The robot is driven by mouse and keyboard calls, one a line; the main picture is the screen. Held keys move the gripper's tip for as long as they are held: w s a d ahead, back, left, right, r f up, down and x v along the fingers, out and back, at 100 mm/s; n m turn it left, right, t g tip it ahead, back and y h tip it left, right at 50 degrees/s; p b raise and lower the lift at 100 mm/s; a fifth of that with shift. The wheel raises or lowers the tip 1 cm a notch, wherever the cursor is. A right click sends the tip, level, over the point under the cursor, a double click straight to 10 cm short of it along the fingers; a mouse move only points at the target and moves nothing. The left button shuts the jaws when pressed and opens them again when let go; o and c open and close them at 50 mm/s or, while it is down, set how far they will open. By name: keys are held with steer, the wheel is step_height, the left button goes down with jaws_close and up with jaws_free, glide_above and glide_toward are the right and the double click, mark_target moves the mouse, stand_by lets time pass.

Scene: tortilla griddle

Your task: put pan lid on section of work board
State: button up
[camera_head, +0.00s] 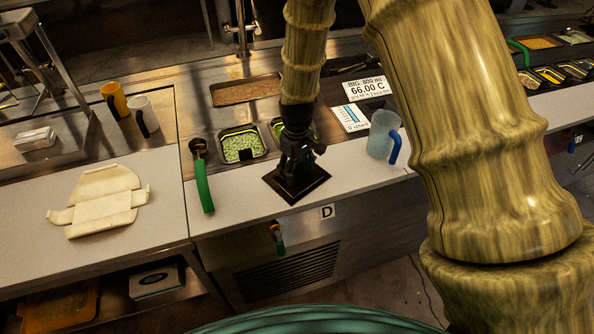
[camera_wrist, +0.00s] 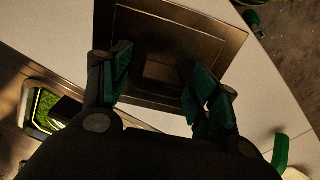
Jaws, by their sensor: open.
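A dark square pan lid (camera_head: 312,189) lies on the pale counter near its front edge, above the "D" label. It also fills the upper middle of the wrist view (camera_wrist: 205,45), with a raised square part at its centre. My gripper (camera_head: 293,165) is right above the lid, pointing down. In the wrist view my gripper (camera_wrist: 157,80) has its two green-padded fingers apart, one on each side of the raised centre. Whether the fingers touch the lid cannot be told. A pale work board (camera_head: 100,200) with cut-out edges lies on the left counter.
A green-handled ladle (camera_head: 202,178) lies left of the lid. A pan of green filling (camera_head: 241,146) sits behind it. A clear jug with a blue handle (camera_head: 381,134) stands right. Orange (camera_head: 114,99) and white (camera_head: 141,112) mugs stand at the back left. Counter between board and ladle is clear.

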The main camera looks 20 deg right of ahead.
mark_target(297, 166)
step_height(297, 166, up, 11)
steer(key=b, duration=0.3)
steer(key=shift+b, duration=0.3)
steer(key=shift+r, duration=0.1)
